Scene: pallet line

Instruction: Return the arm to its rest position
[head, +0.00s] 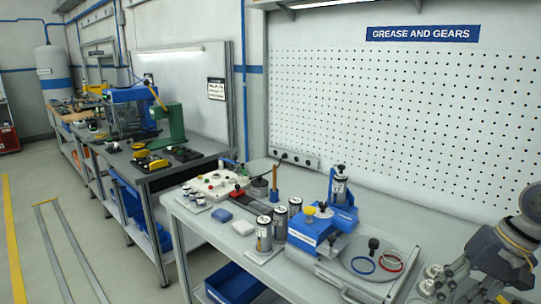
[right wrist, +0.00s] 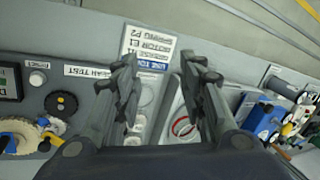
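My right arm comes in at the right edge of the head view, and its gripper (head: 432,284) hangs over the right front of the workbench (head: 213,228). In the right wrist view the two dark fingers of my right gripper (right wrist: 163,75) stand well apart, with nothing held between them. Beyond the fingers are a white label plate (right wrist: 148,45) and a tray with a red ring (right wrist: 183,127). The tips partly hide what lies below. My left gripper is not in view.
Near my right gripper, the bench carries a plate with a blue ring (head: 362,264) and a red ring (head: 391,260), a blue press (head: 311,231) and several grey cans (head: 264,234). A pegboard wall (head: 400,130) stands behind. Open floor (head: 95,255) lies left.

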